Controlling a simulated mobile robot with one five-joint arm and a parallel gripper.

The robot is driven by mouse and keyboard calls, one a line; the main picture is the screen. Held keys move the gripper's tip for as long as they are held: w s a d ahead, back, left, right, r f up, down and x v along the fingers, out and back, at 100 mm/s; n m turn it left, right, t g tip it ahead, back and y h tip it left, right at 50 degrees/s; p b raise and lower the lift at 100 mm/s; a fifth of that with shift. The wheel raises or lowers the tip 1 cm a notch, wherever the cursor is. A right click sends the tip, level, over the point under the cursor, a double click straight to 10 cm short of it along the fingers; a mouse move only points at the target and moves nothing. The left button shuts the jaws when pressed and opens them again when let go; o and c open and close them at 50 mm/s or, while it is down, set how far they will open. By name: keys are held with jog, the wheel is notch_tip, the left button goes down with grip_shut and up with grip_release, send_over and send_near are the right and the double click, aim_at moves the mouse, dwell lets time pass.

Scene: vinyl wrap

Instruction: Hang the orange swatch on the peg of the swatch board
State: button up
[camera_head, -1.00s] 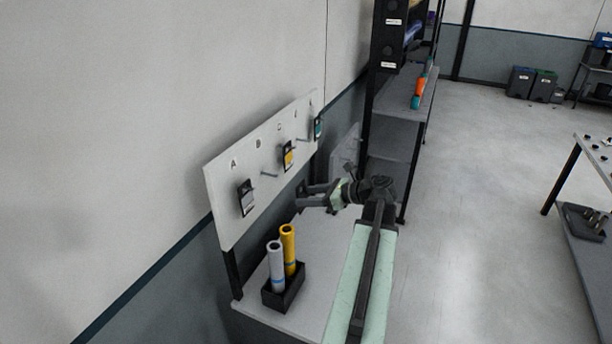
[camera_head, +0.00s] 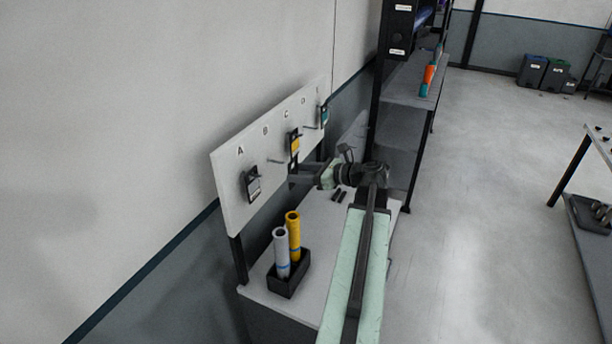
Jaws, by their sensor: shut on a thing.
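The swatch board (camera_head: 228,200) is a pale lettered panel along the wall on the left. A grey swatch (camera_head: 253,184) hangs under A, a yellow-orange swatch (camera_head: 295,143) under C, and a teal swatch (camera_head: 324,115) at the far end. A bare peg (camera_head: 275,161) stands out under B and another bare peg (camera_head: 309,127) under D. My gripper (camera_head: 297,173) points left at the board, just below the yellow-orange swatch. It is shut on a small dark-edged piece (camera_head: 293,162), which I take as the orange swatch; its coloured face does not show.
A black holder (camera_head: 288,284) with a silver roll (camera_head: 281,254) and a yellow roll (camera_head: 293,236) stands on the bench (camera_head: 318,240) below the board. Small dark pieces (camera_head: 339,195) lie near my arm. A shelf rack (camera_head: 405,93) stands behind.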

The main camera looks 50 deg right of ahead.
aim_at(294, 171)
jog(key=shift+r+x, duration=0.2)
jog(key=shift+x, duration=0.85)
jog(key=shift+r+x, duration=0.15)
jog(key=shift+x, duration=0.9)
jog(key=shift+w+a+f+b, duration=0.15)
jog(key=shift+w+f+b, duration=0.25)
jog(key=shift+w+b, duration=0.25)
jog(key=o, duration=1.5)
jog(key=shift+o, duration=0.2)
jog(key=p+v, duration=0.2)
jog(key=v, duration=0.6)
